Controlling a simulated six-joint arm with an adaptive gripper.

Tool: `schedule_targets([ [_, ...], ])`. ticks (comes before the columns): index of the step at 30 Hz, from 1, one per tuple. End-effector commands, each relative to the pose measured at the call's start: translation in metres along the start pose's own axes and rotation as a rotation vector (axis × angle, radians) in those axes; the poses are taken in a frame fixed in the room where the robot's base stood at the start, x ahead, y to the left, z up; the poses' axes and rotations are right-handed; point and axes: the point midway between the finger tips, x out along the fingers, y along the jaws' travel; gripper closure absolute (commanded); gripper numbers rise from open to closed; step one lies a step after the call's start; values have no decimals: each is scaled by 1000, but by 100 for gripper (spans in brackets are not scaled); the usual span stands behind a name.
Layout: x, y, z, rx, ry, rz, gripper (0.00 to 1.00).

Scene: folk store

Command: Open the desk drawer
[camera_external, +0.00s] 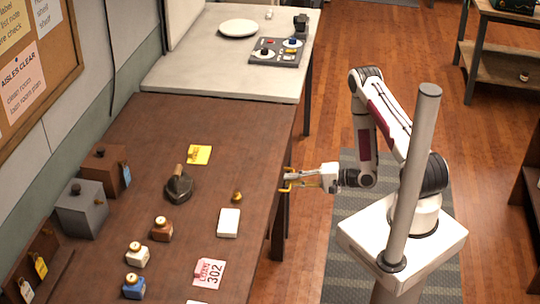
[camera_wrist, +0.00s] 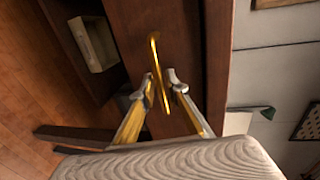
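The desk (camera_external: 125,140) is a long dark brown table on the left in the external view. In the wrist view its drawer front (camera_wrist: 184,45) is a dark brown panel with a brass bar handle (camera_wrist: 155,55). My gripper (camera_wrist: 161,88) has its two fingertips on either side of the handle's lower part, apart from each other, with narrow gaps seeming to show. Firm contact cannot be told. In the external view my gripper (camera_external: 288,181) is at the desk's right edge, below the top. The drawer front is hidden there, and no drawer opening shows.
Small bottles (camera_external: 136,254), a grey box (camera_external: 83,208), a brown box (camera_external: 107,170) and cards (camera_external: 209,273) stand or lie on the desk. A grey table (camera_external: 200,70) adjoins its far end. A pale bin (camera_wrist: 95,43) shows beside the drawer front. Floor between desk and my base is clear.

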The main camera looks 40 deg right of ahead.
Motion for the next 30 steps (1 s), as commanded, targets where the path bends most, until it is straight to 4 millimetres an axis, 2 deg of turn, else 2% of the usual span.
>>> schedule_targets([
  [14,6,0,0,0,0,-1,86],
  [16,6,0,0,0,0,-1,100],
  [30,0,1,0,1,2,0,100],
])
